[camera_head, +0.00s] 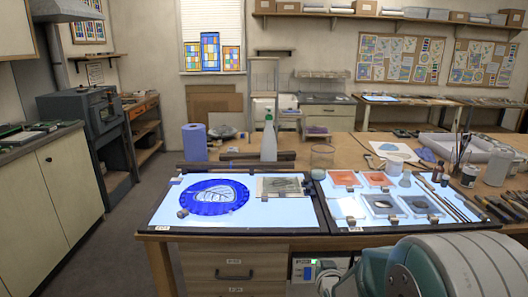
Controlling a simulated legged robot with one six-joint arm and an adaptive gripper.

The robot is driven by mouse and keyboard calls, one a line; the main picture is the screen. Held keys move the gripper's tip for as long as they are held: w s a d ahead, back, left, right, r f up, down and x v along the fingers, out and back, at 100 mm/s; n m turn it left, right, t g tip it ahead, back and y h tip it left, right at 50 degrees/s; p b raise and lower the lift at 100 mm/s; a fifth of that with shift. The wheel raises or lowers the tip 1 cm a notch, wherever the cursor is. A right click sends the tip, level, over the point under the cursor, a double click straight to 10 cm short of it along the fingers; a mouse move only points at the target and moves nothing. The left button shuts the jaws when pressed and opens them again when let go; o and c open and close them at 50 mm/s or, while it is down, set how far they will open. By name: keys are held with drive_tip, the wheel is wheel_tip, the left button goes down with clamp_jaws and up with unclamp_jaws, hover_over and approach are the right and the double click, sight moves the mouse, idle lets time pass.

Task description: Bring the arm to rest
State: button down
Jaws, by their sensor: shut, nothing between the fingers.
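Part of my own arm, rounded grey and teal links, fills the lower right corner of the head view. Its end does not show, so my gripper is not in view and its fingers are hidden. The arm part lies in front of the near right edge of the workbench (290,240). It covers some of the bench front there. I cannot tell from this view whether it touches the bench.
On the bench, a lit panel holds a blue round glass piece (213,197). A spray bottle (269,136), blue roll (194,142) and glass jar (322,157) stand behind. Brushes and tools crowd the right side. Floor (100,250) is clear at left.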

drive_tip(key=s+r+g, duration=0.2)
drive_tip(key=s+r, duration=0.2)
drive_tip(key=s, duration=0.6)
drive_tip(key=s+r+g, duration=0.3)
drive_tip(key=s+r, duration=0.1)
drive_tip(key=s, duration=0.6)
drive_tip(key=s+r+g, duration=0.3)
drive_tip(key=s+r, duration=0.1)
drive_tip(key=s, duration=0.6)
drive_tip(key=shift+r, duration=0.3)
